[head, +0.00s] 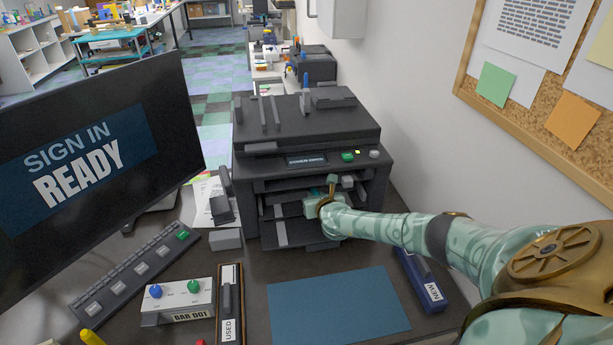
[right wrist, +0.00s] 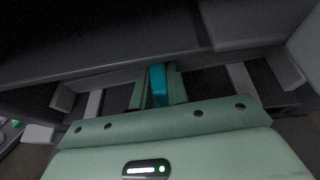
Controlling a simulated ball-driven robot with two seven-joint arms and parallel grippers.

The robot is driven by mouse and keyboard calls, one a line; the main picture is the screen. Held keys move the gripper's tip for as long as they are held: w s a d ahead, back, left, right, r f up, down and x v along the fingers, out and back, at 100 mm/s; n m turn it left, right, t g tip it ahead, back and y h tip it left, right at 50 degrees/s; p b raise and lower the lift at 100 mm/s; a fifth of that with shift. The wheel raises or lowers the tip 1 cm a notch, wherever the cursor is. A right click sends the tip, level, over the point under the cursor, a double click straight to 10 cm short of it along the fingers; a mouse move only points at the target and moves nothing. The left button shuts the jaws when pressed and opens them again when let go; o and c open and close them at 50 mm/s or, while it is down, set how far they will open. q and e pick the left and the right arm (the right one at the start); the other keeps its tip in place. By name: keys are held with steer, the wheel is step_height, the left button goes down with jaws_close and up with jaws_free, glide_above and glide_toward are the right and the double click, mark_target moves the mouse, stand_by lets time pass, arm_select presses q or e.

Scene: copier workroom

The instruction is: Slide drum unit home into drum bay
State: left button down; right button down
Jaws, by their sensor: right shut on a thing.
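The dark copier (head: 300,130) stands at the back of the desk with its front open. The drum bay (head: 285,198) is a dark recess there, with pale rails along its floor. My right gripper (head: 332,186) reaches into this opening from the right. In the right wrist view its fingers (right wrist: 157,88) are shut on a blue tab (right wrist: 158,80), which seems to be part of the drum unit. The rest of the drum unit is hidden by my gripper and the dark bay, so I cannot tell how deep it sits. My left gripper is out of view.
A blue mat (head: 338,305) lies in front of the copier. A blue NEW case (head: 422,280) is right of it, a USED tray (head: 230,305) left. A switch box (head: 178,303), a key strip (head: 135,272) and a monitor (head: 95,145) fill the left. A wall stands right.

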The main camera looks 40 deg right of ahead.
steer(key=shift+s+a+r, duration=0.1)
steer(key=shift+r, duration=0.15)
stand_by(0.3)
steer(key=c, duration=1)
jaws_free()
steer(key=shift+o, duration=0.2)
steer(key=p+v, duration=0.3)
steer(key=v, duration=0.2)
steer(key=shift+r+p, duration=0.25)
steer(key=shift+p, duration=0.05)
steer(key=p+v, duration=0.3)
steer(key=v, duration=0.7)
steer(key=shift+s+a+f, duration=0.15)
steer(key=shift+s, duration=0.25)
